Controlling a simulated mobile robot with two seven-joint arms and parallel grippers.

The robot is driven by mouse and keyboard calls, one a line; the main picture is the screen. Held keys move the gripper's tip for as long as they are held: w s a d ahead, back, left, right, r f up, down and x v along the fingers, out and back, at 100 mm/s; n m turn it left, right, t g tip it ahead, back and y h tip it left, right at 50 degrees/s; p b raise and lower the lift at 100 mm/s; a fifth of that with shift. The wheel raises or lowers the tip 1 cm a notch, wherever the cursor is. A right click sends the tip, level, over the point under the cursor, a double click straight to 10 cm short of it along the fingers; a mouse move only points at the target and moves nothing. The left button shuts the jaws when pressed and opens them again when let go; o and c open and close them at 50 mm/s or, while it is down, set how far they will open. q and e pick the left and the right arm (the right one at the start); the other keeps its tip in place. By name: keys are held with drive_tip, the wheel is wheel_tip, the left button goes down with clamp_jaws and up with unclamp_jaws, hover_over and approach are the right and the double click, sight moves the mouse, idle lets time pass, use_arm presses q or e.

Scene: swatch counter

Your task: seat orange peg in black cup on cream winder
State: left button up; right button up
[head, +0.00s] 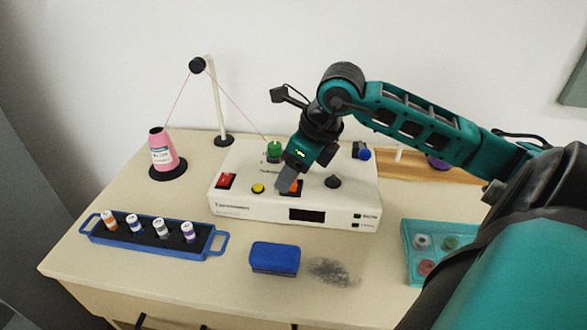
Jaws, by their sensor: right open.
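The cream winder (258,211) stands in the middle of the counter. My right gripper (288,184) reaches down over its top from the right; its jaws are open. A small orange piece (294,186), which looks like the orange peg, shows beside the grey fingers. Dark material (298,190) shows around it, perhaps the black cup, but the fingers hide most of it. I cannot tell how deep the peg sits or whether the fingers touch it. A black cone-shaped knob (333,182) is to the right. My left gripper is not in view.
The winder also carries a red switch (226,181), yellow button (258,188), green spool (274,149) and blue knob (364,154). A pink thread cone (163,151), blue spool tray (150,246), blue box (274,258) and teal bobbin case (408,240) surround it. A dark smudge (333,271) marks the counter.

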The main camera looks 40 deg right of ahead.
drive_tip(key=v, duration=1.3)
drive_tip(key=shift+b, duration=0.4)
